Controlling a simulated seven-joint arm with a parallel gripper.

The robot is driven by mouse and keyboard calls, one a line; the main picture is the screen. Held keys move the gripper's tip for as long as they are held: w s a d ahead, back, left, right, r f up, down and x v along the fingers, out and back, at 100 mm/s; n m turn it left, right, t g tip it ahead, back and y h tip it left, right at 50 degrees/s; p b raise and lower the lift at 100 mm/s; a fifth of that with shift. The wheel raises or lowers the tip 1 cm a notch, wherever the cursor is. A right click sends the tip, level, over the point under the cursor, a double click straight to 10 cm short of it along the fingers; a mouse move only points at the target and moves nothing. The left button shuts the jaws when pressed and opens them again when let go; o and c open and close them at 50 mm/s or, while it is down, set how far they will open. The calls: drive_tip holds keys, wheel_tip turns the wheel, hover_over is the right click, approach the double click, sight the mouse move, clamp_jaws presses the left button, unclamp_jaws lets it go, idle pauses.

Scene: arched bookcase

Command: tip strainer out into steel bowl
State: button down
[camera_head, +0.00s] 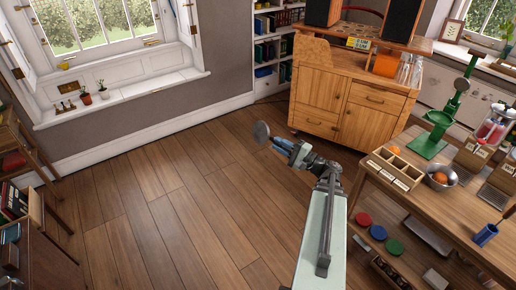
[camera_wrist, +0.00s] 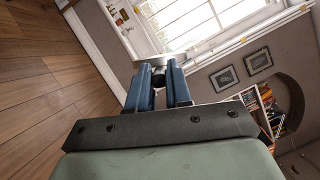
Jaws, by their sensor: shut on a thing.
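The strainer (camera_head: 261,131) shows as a small grey round piece at the tip of my gripper (camera_head: 279,145), held out over the bare floor. In the wrist view my gripper (camera_wrist: 158,92) has its two blue fingers shut on a dark handle, with the pale metal strainer (camera_wrist: 160,57) just beyond them. Whether anything lies in the strainer cannot be seen. The steel bowl (camera_head: 450,180) stands on the wooden table at the right, with an orange round thing (camera_head: 440,177) in it. My gripper is well to the left of the bowl, apart from it.
On the table (camera_head: 415,205) are a divided wooden box (camera_head: 394,168), a green stand (camera_head: 428,145), a red-filled jar (camera_head: 492,130) and a blue cup (camera_head: 484,235). A wooden cabinet (camera_head: 345,105) stands behind. The floor (camera_head: 170,200) on the left is clear.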

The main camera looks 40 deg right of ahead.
drive_tip(key=s+d+f+n+g+h, duration=0.1)
drive_tip(key=s+d+g+h, duration=0.4)
drive_tip(key=s+d, duration=1.4)
drive_tip(key=s+d+f+n+g+h, duration=0.1)
drive_tip(key=s+d+n+g+h, duration=0.3)
drive_tip(key=s+d+h, duration=1)
drive_tip(key=s+d+g, duration=0.1)
drive_tip(key=s+d, duration=0.2)
drive_tip(key=s, duration=0.4)
drive_tip(key=s+d+g, duration=0.1)
drive_tip(key=s+d, duration=0.2)
drive_tip(key=s, duration=0.4)
drive_tip(key=shift+d+f+n, duration=0.25)
drive_tip(key=shift+f+n, duration=0.05)
drive_tip(key=shift+f, duration=0.05)
drive_tip(key=shift+w, duration=0.1)
